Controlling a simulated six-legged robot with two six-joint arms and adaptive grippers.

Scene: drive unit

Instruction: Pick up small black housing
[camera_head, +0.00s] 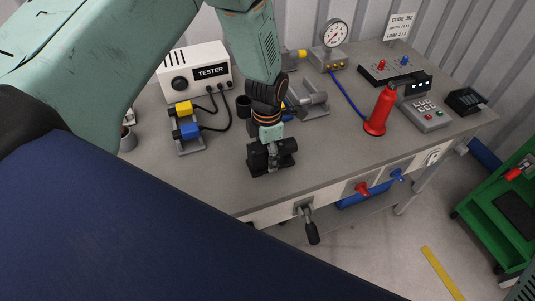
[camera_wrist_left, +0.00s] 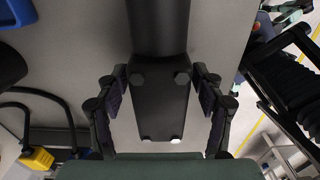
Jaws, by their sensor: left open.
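The small black housing (camera_head: 256,161) stands near the front edge of the workbench, partly hidden by my left gripper. In the left wrist view it is a dark cylinder on a tapered block (camera_wrist_left: 160,100), lying between my fingers. My left gripper (camera_head: 268,146) points down over the housing from above. In the left wrist view its two fingers (camera_wrist_left: 160,110) are spread, one on each side of the block, with a visible gap on both sides. My right gripper is in neither view.
The grey workbench (camera_head: 330,155) carries a white tester (camera_head: 195,70) with yellow and blue plugs (camera_head: 187,120) at left. A grey fixture (camera_head: 312,100) stands just behind the gripper. A red bottle-shaped object (camera_head: 381,110), gauge (camera_head: 334,35) and keypad (camera_head: 428,113) stand right. Bench right of the housing is clear.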

